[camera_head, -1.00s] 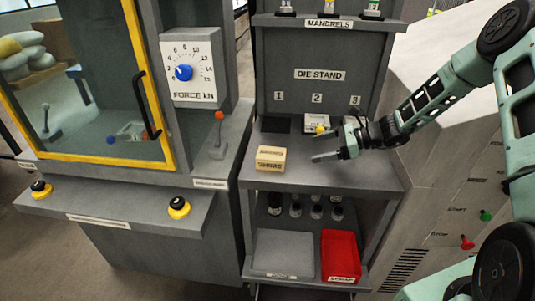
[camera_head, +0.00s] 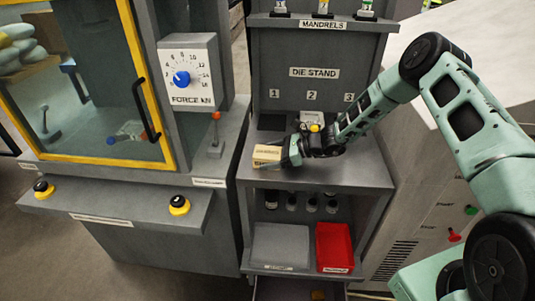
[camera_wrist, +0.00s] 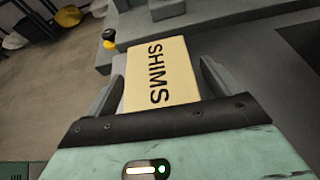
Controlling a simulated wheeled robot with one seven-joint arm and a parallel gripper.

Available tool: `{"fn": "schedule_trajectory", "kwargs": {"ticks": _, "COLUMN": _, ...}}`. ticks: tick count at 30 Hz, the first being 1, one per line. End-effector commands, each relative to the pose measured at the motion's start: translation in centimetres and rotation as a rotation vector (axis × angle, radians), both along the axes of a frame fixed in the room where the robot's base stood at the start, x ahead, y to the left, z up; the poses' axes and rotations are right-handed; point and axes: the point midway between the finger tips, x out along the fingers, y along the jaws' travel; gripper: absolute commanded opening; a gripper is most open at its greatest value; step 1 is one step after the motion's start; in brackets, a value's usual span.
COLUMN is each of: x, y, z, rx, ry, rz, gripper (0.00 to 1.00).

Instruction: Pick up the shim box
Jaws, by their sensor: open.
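The shim box (camera_head: 266,155) is a small tan box that sits on the shelf of the die stand, near its left edge. In the wrist view the box (camera_wrist: 160,72) shows its top with the word SHIMS. My gripper (camera_head: 288,154) is at the right end of the box in the head view. In the wrist view my gripper (camera_wrist: 160,85) is open, with one finger on each side of the box. A narrow gap seems to show beside the right finger; whether the left finger touches the box I cannot tell.
The die stand shelf (camera_head: 350,174) is clear at the right. A pale block with a yellow knob (camera_head: 312,122) stands behind my gripper. The press cabinet with a lever (camera_head: 215,130) is at the left. A red bin (camera_head: 334,247) and a grey bin (camera_head: 280,245) sit below.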

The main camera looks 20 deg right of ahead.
Motion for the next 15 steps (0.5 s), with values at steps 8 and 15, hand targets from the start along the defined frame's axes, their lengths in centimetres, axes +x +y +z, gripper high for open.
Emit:
{"fn": "schedule_trajectory", "kwargs": {"ticks": 8, "x": 0.49, "y": 0.96, "z": -0.54, "rx": 0.0, "ry": 0.0, "rz": -0.001, "gripper": 0.89}}
{"fn": "schedule_trajectory", "kwargs": {"ticks": 15, "x": 0.48, "y": 0.94, "z": -0.53, "rx": 0.0, "ry": 0.0, "rz": -0.001, "gripper": 0.47}}
